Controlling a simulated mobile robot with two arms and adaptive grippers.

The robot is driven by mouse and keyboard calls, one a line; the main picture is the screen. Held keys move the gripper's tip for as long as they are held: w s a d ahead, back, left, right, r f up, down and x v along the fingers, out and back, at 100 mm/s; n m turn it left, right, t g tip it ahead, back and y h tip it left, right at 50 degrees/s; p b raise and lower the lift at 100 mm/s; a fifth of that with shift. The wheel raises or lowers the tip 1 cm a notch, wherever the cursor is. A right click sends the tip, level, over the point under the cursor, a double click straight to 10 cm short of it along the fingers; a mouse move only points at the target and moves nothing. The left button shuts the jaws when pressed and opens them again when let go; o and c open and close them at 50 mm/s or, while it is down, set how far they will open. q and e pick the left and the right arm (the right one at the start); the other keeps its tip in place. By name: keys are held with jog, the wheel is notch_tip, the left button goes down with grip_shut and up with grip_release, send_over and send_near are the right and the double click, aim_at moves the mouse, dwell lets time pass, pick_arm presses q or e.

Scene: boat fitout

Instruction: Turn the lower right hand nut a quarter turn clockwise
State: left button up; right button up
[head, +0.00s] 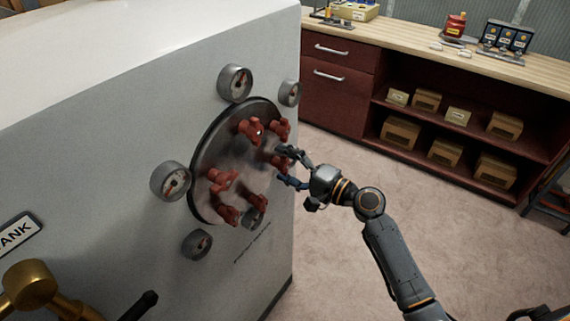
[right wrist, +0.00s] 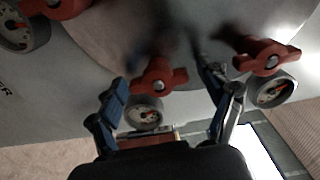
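A round dark plate (head: 205,150) on the side of a pale grey tank carries several red wing nuts around its rim. My right gripper (head: 283,166) is open at the plate's right side, its fingers pointing at the right-hand red nut (head: 279,161), which they partly hide. In the right wrist view, a red nut (right wrist: 158,77) shows between the spread blue fingertips, with a gap on both sides. Another red nut (head: 256,202) sits lower on the plate. My left gripper is not in view.
Several round gauges, such as the top one (head: 235,83), stand out from the tank around the plate. A brass fitting (head: 30,285) is at the lower left. A wooden-topped cabinet (head: 345,75) with boxes stands behind. Floor to the right is clear.

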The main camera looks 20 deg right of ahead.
jog(key=v, duration=1.2)
dwell(0.3)
jog(key=s+d+f+g+h, duration=0.1)
jog(key=s+f+g+h, duration=0.15)
jog(key=f, duration=0.95)
jog(key=s+d+f+g+h, duration=0.1)
jog(key=s+f+h, duration=0.15)
jog(key=f, duration=0.95)
jog(key=s+d+f+g+h, duration=0.1)
jog(key=s+f+g+h, duration=0.15)
jog(key=f, duration=0.95)
jog(key=s+f+n+g+h, duration=0.25)
jog(key=s+f+n, duration=0.25)
jog(key=s+f, duration=0.9)
jog(key=s+a+f+n+g, duration=0.1)
jog(key=s+f+n, duration=0.1)
jog(key=s, duration=0.4)
jog(key=s+a+f+n+g, duration=0.1)
jog(key=s+f+n+g, duration=0.1)
jog(key=s, duration=0.5)
jog(key=s+a+f+n+g+h, duration=0.1)
jog(key=s+f+n, duration=0.2)
jog(key=s, duration=0.4)
jog(key=shift+s+a+f+g, duration=0.15)
jog(key=shift+a+f+g, duration=0.15)
jog(key=shift+f, duration=0.5)
jog(key=shift+d, duration=0.1)
